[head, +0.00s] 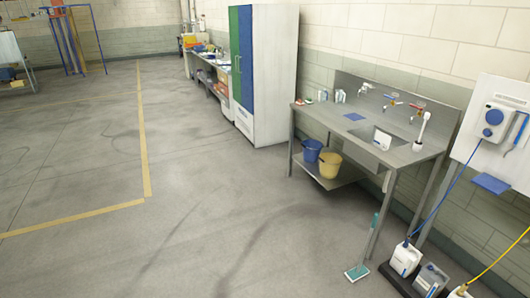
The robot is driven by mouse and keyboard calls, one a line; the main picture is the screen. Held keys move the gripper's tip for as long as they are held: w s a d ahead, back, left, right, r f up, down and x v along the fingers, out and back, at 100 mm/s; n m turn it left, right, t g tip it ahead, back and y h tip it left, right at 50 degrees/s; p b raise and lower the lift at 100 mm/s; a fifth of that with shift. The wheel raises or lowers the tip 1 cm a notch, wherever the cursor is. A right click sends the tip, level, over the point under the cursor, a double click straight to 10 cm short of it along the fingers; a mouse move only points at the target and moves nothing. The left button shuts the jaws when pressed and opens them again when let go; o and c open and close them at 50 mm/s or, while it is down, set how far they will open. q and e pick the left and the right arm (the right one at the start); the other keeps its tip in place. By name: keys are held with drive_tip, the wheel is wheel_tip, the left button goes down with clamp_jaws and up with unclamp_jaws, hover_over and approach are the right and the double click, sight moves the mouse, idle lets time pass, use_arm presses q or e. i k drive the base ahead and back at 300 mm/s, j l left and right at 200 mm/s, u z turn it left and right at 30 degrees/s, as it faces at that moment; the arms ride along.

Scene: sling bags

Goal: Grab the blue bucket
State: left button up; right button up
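The blue bucket (312,150) stands on the lower shelf of a steel sink table at the right. It is upright, with a thin handle at its rim. A yellow bucket (330,164) stands close beside it, nearer to me and to the right. Neither of my grippers is in the head view.
The sink table (408,158) has taps and bottles on top. A green floor squeegee (362,258) leans at its front leg. White canisters (406,258) stand on a dark tray at the lower right. A white cabinet (272,75) stands beyond. The grey floor (200,215) is clear.

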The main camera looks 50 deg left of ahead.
sight(310, 156)
drive_tip(key=u, duration=1.2)
drive_tip(key=i, duration=0.25)
drive_tip(key=i+j+u, duration=0.2)
drive_tip(key=i, duration=0.9)
drive_tip(key=i+j+u, duration=0.25)
drive_tip(key=i, duration=0.9)
drive_tip(key=i+z, duration=0.2)
drive_tip(key=i, duration=0.3)
drive_tip(key=i+j+z, duration=0.2)
drive_tip(key=i, duration=0.25)
drive_tip(key=i+j+z, duration=0.2)
drive_tip(key=i, duration=0.3)
drive_tip(key=i+j+z, duration=0.2)
drive_tip(key=i, duration=0.3)
